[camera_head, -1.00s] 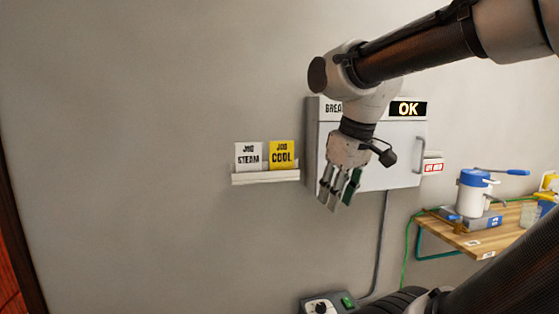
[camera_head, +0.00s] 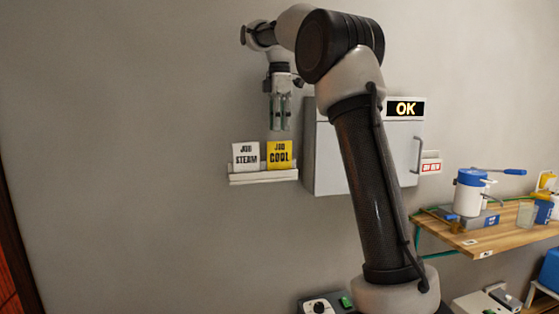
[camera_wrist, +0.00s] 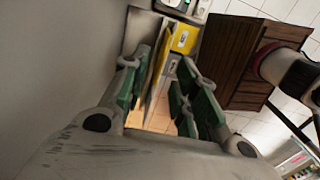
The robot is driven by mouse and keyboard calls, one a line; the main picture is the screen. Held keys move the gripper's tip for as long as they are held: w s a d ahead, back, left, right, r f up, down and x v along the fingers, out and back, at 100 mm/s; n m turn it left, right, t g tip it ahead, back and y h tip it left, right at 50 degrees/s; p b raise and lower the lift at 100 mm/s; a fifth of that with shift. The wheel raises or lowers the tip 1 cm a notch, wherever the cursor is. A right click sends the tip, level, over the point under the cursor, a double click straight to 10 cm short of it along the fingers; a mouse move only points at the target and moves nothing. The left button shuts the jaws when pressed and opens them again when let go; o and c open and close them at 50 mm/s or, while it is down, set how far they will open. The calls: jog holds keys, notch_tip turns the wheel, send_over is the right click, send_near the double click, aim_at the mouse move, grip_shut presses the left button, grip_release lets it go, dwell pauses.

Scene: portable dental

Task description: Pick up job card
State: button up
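Two job cards stand upright side by side in a white wall rack (camera_head: 263,178). The left one is a white card (camera_head: 246,156) reading "JOB STEAM". The right one is a yellow card (camera_head: 279,154) reading "JOB COOL". My gripper (camera_head: 279,127) points down just above the yellow card, with its fingers apart. In the wrist view, the green-padded fingers of my gripper (camera_wrist: 160,92) are spread, and the yellow card (camera_wrist: 181,40) shows beyond and between them. Whether the fingertips touch a card is unclear.
A white wall cabinet (camera_head: 328,160) with a lit "OK" sign (camera_head: 406,108) stands close to the right of the rack. A wooden bench (camera_head: 500,233) with a blue-and-white pot (camera_head: 470,192) is farther right. The wall left of the rack is clear.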

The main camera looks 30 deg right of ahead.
aim_at(280, 145)
notch_tip(280, 145, down, 7)
jog(key=shift+s+a+f, duration=0.1)
jog(key=shift+s+f, duration=0.05)
grip_shut()
